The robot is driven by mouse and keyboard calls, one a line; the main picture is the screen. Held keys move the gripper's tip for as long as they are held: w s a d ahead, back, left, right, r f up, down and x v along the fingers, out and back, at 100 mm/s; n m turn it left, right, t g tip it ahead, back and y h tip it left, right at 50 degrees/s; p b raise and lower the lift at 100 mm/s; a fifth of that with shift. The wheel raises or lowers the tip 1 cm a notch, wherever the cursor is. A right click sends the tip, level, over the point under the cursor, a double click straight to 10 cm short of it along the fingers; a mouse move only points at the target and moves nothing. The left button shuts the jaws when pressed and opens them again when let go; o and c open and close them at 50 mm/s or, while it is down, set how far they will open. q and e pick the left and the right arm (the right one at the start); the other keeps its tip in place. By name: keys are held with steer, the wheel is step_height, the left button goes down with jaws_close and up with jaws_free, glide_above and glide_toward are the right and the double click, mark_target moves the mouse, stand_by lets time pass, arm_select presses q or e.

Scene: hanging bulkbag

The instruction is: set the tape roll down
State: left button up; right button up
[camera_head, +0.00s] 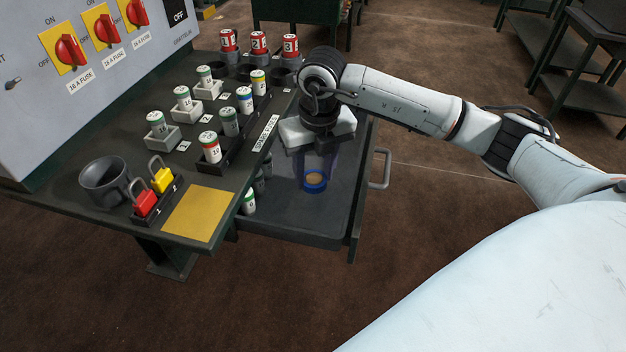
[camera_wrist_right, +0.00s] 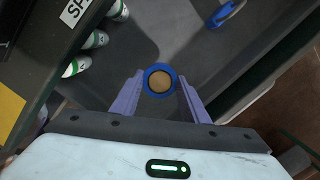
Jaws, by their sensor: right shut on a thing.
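The tape roll is a blue ring with a tan centre (camera_head: 315,183). It shows in the head view at the open drawer and in the right wrist view (camera_wrist_right: 159,80). My right gripper (camera_head: 316,172) points down over the drawer. Its two purple fingers (camera_wrist_right: 158,92) are shut on the roll, one on each side. The open drawer (camera_head: 285,222) has a dark grey floor. The roll is over the drawer's floor; I cannot tell whether it touches it. My left gripper is not in view.
White-and-green cylinders (camera_wrist_right: 92,42) stand along the drawer's left side. A blue object (camera_wrist_right: 226,13) lies farther along the drawer floor. The drawer's front has a handle (camera_head: 380,168). The bench beside it holds fuses, a dark cup (camera_head: 104,182) and padlocks (camera_head: 145,203). Floor around the roll is clear.

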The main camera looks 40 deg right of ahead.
mark_target(314, 179)
steer(key=shift+f, duration=1.8)
steer(key=o, duration=1.1)
steer(key=shift+r, duration=0.1)
steer(key=r, duration=0.4)
steer(key=s+r, duration=0.1)
steer(key=r, duration=0.7)
steer(key=shift+s+a+r, duration=0.1)
steer(key=shift+s+a, duration=0.1)
